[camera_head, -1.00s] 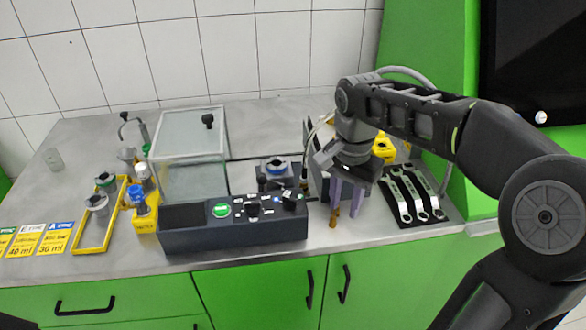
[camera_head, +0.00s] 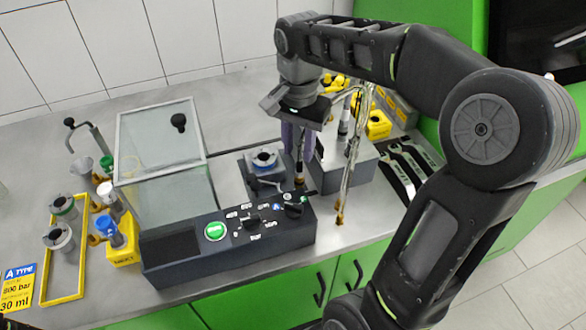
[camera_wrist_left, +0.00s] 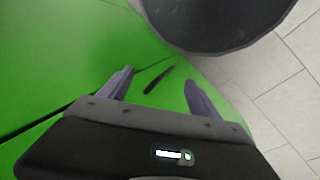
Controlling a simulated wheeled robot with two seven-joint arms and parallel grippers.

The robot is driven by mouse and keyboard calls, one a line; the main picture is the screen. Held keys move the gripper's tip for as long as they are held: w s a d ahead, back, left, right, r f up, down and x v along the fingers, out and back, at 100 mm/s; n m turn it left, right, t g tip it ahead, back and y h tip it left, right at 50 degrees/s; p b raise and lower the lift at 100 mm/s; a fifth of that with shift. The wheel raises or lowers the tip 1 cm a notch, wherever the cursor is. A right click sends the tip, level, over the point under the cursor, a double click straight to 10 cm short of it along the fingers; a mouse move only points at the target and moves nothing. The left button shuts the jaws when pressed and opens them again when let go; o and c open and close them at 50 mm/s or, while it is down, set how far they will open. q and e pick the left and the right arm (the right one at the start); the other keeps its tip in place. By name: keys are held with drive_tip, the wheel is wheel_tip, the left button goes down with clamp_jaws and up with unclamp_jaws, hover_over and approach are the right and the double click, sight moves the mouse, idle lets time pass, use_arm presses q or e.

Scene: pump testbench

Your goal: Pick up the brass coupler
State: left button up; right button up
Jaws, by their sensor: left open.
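A small brass-coloured piece (camera_head: 340,214) stands on the bench, right of the control box's front corner, below a shiny hose. Another brass-coloured fitting (camera_head: 299,178) is beside the blue-topped block. I cannot tell for certain which is the brass coupler. My right gripper (camera_head: 297,153), with purple fingers pointing down, is just above the second fitting. Its fingers overlap in the view, so its opening and any contact are unclear. My left gripper (camera_wrist_left: 160,92) is open and empty in the left wrist view, in front of the green cabinet; it is not in the head view.
The dark control box (camera_head: 228,237) with a green button lies along the bench front. Left are a clear-lidded case (camera_head: 165,150) and a yellow frame (camera_head: 65,297) with fittings. Spanners (camera_head: 400,165) lie at right. A grey box (camera_head: 345,165) stands behind the hose.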

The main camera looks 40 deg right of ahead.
sight(300, 170)
drive_tip(key=shift+s, duration=0.15)
drive_tip(key=shift+f, duration=1.3)
drive_tip(key=shift+d+f+p, duration=0.1)
drive_tip(key=shift+f+p, duration=0.55)
drive_tip(key=shift+f, duration=1.95)
clamp_jaws()
